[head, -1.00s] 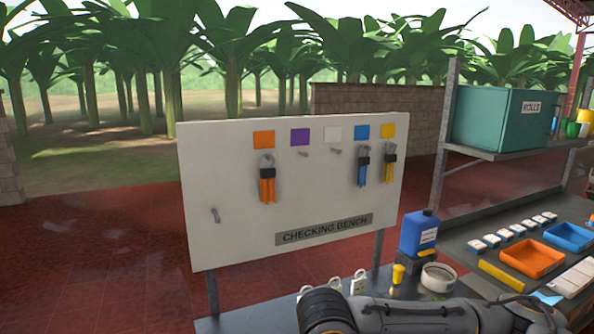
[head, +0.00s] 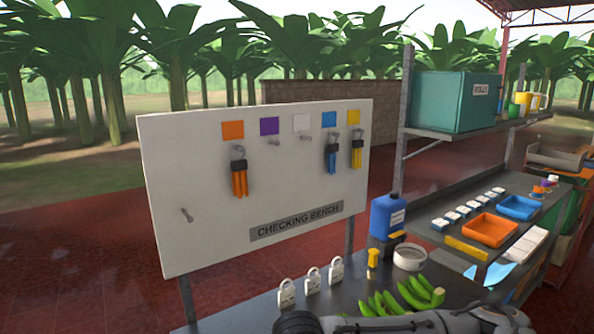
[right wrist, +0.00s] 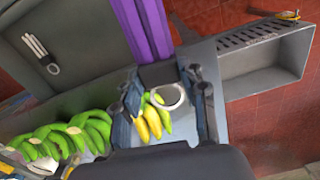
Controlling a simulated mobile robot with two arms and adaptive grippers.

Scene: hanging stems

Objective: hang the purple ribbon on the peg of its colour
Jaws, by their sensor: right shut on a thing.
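The purple ribbon (right wrist: 143,28) shows in the right wrist view, its strands running to the top edge. A black band (right wrist: 158,74) and a pale ring (right wrist: 166,101) are at its near end. My right gripper (right wrist: 165,88) is shut on it at the band. In the head view, the purple square (head: 269,126) is on the white board (head: 190,240), with a bare peg (head: 275,143) below it. An arm of mine crosses the bottom of the head view; its gripper is not visible there. My left gripper is not in view.
Orange (head: 239,178), blue (head: 332,157) and yellow (head: 357,151) ribbons hang under matching squares. The peg under the white square (head: 302,122) is bare, as is a lower-left peg (head: 187,215).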

